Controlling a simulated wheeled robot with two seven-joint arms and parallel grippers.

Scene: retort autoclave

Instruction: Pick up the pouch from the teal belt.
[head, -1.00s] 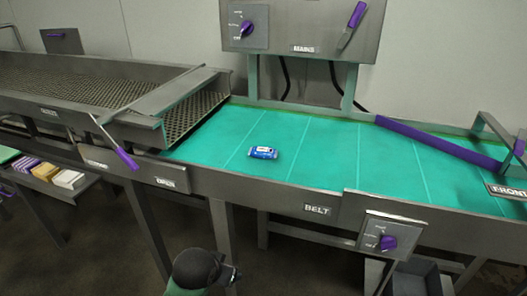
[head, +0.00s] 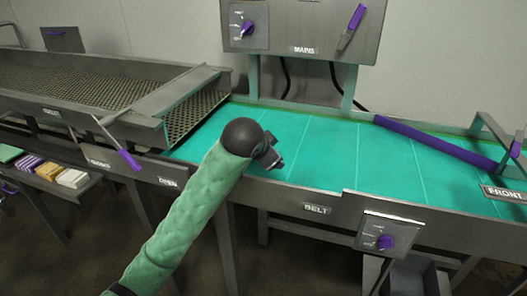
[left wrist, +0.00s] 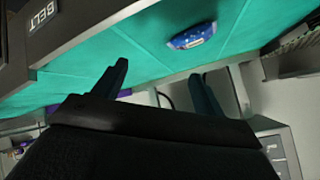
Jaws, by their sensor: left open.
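The blue pouch (left wrist: 191,36) lies on the teal belt (left wrist: 120,58) in the left wrist view, beyond and above the gap between my fingers, and apart from them. In the head view the pouch is hidden behind my left arm and gripper; the belt (head: 330,145) shows around them. My right gripper is in neither view.
A perforated metal tray (head: 85,90) adjoins the belt on the left, with a purple-handled lever (head: 130,159) in front. A purple bar (head: 435,141) crosses the belt's right part. A mains panel (head: 300,30) stands behind. The middle of the belt is clear.

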